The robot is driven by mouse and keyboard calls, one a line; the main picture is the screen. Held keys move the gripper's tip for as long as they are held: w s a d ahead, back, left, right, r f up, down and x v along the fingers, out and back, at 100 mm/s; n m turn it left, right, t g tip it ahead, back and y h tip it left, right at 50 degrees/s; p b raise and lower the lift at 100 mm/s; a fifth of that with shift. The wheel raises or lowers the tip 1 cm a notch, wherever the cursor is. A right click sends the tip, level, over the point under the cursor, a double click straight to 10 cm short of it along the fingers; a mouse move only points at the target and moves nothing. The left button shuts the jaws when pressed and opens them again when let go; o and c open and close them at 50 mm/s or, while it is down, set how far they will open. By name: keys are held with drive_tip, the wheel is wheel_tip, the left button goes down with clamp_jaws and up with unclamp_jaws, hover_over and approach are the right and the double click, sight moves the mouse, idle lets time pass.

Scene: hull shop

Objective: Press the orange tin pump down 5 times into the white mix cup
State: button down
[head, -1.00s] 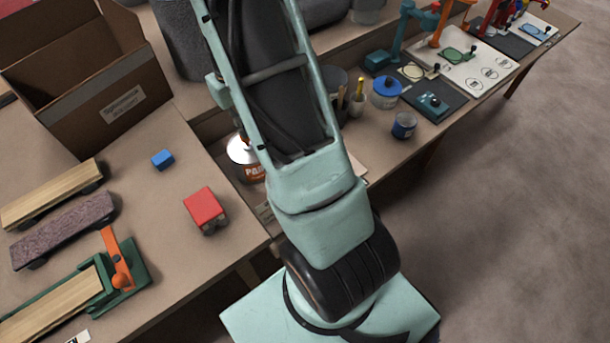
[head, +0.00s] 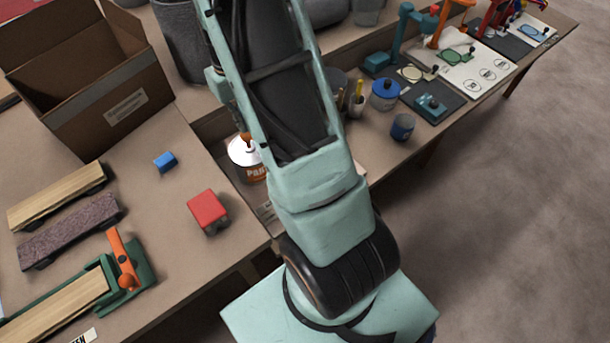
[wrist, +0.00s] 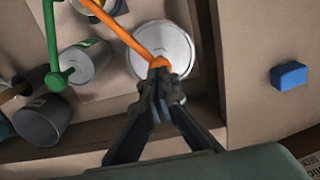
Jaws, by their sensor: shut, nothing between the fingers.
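The orange pump (wrist: 126,37) stands on a round tin with a pale lid (wrist: 177,50), and its spout runs to the upper left in the wrist view. The tin also shows left of my arm in the head view (head: 246,170), partly covered by the arm. My gripper (wrist: 159,84) is shut and empty, its fingertips at the orange pump head; I cannot tell whether they touch. A round pale container (wrist: 112,6) lies under the spout at the top edge, cut off, and may be the white mix cup.
A green pump (wrist: 50,40) stands by a grey tin (wrist: 88,62), with a dark-sided pot (wrist: 42,122) nearby. A blue block (wrist: 290,76) lies to the right. In the head view a red block (head: 207,210) and a cardboard box (head: 125,115) are on the left table.

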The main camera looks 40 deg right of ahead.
drive_tip(key=shift+f, duration=0.2)
idle(0.3)
drive_tip(key=shift+f+b, duration=1.25)
drive_tip(key=shift+f, duration=0.2)
drive_tip(key=shift+r, duration=0.1)
drive_tip(key=shift+r+p, duration=1.1)
drive_tip(key=shift+r, duration=0.45)
drive_tip(key=shift+f, duration=0.15)
drive_tip(key=shift+f+b, duration=1.2)
drive_tip(key=shift+f, duration=0.3)
drive_tip(key=shift+r+p, duration=1.1)
drive_tip(key=shift+r, duration=0.55)
drive_tip(key=shift+f, duration=0.1)
